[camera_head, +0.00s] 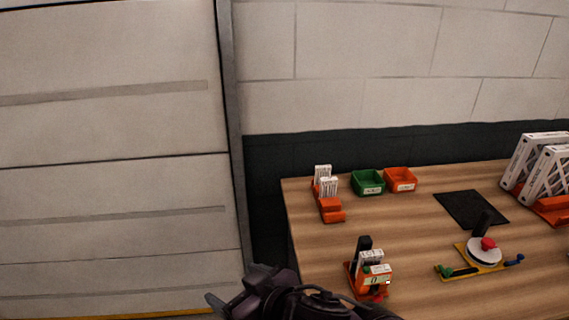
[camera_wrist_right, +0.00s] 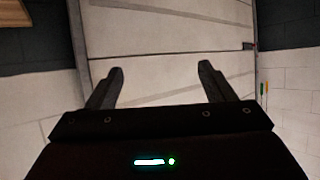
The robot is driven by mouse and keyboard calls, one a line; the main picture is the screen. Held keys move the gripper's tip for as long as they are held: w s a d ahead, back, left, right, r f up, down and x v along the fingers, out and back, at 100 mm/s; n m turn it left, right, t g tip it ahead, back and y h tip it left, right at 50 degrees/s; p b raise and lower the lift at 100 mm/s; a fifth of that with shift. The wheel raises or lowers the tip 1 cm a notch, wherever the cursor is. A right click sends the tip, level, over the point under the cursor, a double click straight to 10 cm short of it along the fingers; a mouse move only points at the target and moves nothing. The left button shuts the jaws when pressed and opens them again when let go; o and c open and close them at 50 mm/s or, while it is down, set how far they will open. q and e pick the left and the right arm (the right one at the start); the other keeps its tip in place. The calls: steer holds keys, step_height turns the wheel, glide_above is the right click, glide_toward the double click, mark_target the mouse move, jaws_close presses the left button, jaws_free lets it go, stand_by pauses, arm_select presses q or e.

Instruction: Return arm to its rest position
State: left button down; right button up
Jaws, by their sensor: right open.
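My right gripper (camera_head: 236,286) is at the bottom of the head view, left of the wooden table and in front of the pale panelled door. In the right wrist view its two dark fingers (camera_wrist_right: 160,84) stand apart with nothing between them. Beyond them the same view shows the pale door (camera_wrist_right: 165,50). The right arm runs along the bottom edge of the head view, partly cut off. My left gripper is in neither view.
The wooden table (camera_head: 400,225) carries an orange device (camera_head: 372,280), a green bin (camera_head: 367,182), an orange bin (camera_head: 400,180), a small orange rack (camera_head: 331,210), a black mat (camera_head: 471,208), a yellow-based fixture (camera_head: 490,266) and white framed filters (camera_head: 545,172). The door (camera_head: 110,130) fills the left.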

steer(key=s+d+f+m+g+h, duration=0.1)
steer(key=d+f+m+h, duration=0.3)
steer(key=d, duration=0.6)
steer(key=s+d+f+m+g+h, duration=0.1)
steer(key=d+f+m+h, duration=0.15)
steer(key=d+f, duration=0.5)
steer(key=s+d+f+g+h, duration=0.3)
steer(key=s+d, duration=0.5)
steer(key=d, duration=0.2)
steer(key=s+f+g+b, duration=0.1)
steer(key=s+f+b, duration=0.2)
steer(key=f, duration=3.2)
steer(key=s+d+f, duration=0.1)
steer(key=s+f, duration=0.8)
steer(key=s+d+f+g+b, duration=0.1)
steer(key=s+d+f, duration=0.1)
steer(key=s+f, duration=0.7)
steer(key=shift+s+d+g, duration=0.25)
steer(key=shift+s+g, duration=0.05)
steer(key=shift+s, duration=0.15)
